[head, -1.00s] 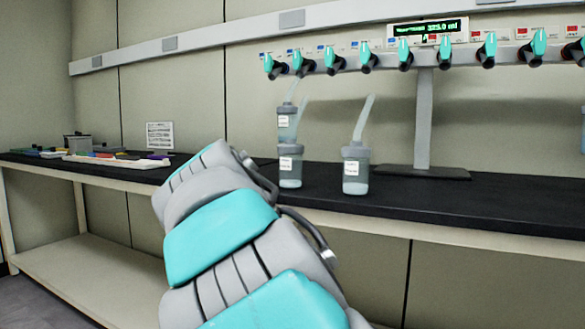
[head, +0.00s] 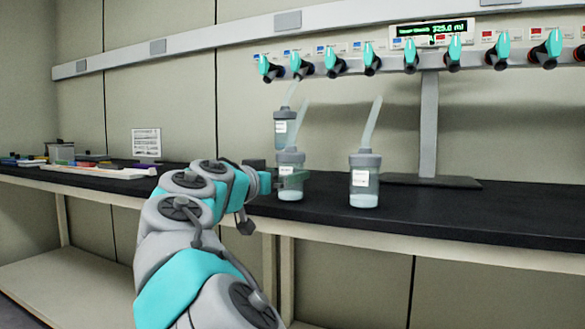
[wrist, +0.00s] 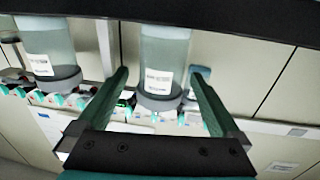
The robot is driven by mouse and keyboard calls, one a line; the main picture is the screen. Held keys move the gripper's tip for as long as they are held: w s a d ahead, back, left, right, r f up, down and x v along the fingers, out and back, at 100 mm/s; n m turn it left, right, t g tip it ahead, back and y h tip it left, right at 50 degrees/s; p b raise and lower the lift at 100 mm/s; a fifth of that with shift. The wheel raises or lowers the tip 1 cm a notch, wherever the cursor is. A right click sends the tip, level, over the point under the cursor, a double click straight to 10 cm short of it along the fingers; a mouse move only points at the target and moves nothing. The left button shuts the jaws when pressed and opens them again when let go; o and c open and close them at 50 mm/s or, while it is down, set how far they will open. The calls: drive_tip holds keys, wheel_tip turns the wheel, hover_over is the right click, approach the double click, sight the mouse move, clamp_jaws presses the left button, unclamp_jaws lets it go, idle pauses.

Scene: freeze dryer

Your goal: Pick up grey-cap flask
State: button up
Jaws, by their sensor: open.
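A clear flask (head: 291,193) with a grey cap, a slanted tube and pale contents stands on the black bench. My gripper (head: 283,180) is at its left side in the head view. In the wrist view, which looks upside down, the same flask (wrist: 165,45) appears between my open green fingers (wrist: 160,75), with a gap on both sides. A second grey-capped flask (head: 364,185) stands to the right; it shows at the left in the wrist view (wrist: 45,45). A third grey-capped flask (head: 286,130) hangs below a valve, behind the first.
A row of teal-handled valves (head: 411,57) runs along the wall above the bench (head: 440,208). A grey stand (head: 429,125) with a flat base is right of the flasks. A white tray (head: 97,171) with coloured items lies far left.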

drive_tip(key=shift+x, duration=1.25)
drive_tip(key=x, duration=0.3)
drive_tip(key=shift+a+f, duration=0.15)
drive_tip(key=shift+f, duration=0.15)
drive_tip(key=shift+x, duration=0.9)
drive_tip(key=shift+c, duration=0.2)
clamp_jaws()
